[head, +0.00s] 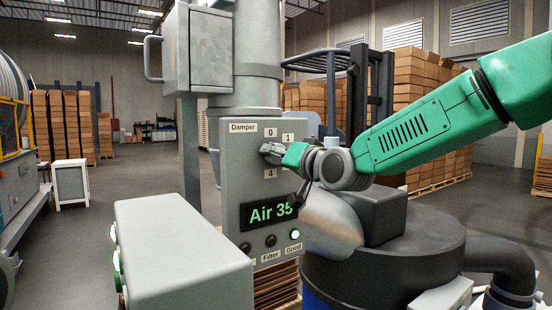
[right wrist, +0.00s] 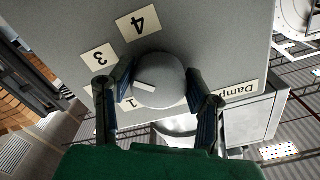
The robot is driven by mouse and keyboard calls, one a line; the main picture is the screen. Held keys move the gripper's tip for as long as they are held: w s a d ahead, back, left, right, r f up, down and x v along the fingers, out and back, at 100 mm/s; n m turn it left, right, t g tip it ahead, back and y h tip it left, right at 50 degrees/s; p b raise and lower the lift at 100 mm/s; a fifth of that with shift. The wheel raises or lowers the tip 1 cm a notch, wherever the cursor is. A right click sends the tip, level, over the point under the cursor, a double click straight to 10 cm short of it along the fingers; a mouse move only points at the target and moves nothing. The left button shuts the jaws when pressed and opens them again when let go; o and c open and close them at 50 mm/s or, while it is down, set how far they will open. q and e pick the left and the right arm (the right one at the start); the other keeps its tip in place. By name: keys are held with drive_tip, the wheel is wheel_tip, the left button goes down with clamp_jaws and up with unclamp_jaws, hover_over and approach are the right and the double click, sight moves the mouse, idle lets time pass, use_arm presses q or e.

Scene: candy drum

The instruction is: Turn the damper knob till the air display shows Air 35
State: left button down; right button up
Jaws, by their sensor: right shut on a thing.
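The damper knob is a grey round dial with a pale pointer bar, seen in the right wrist view (right wrist: 158,82) on the grey panel (head: 232,188). Labels 3 (right wrist: 99,59) and 4 (right wrist: 139,23) show beside it there. My right gripper (right wrist: 150,88) has a finger on either side of the knob and is shut on it. In the head view my right gripper (head: 275,152) covers most of the knob. The air display (head: 267,212) reads "Air 35" in green. My left gripper is not in view.
A green lamp (head: 295,234) glows above the "Good" label at the panel's lower right. A grey box-shaped housing (head: 180,240) stands in front at left. A dark drum (head: 385,255) sits under my right arm. Stacked cartons (head: 415,80) stand behind.

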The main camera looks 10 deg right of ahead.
idle(0.4)
drive_tip(key=o, duration=1.2)
drive_tip(key=shift+w+d, duration=0.1)
drive_tip(key=shift+c, duration=0.2)
drive_tip(key=v, duration=1.2)
drive_tip(key=shift+f, duration=0.2)
drive_tip(key=shift+f, duration=0.1)
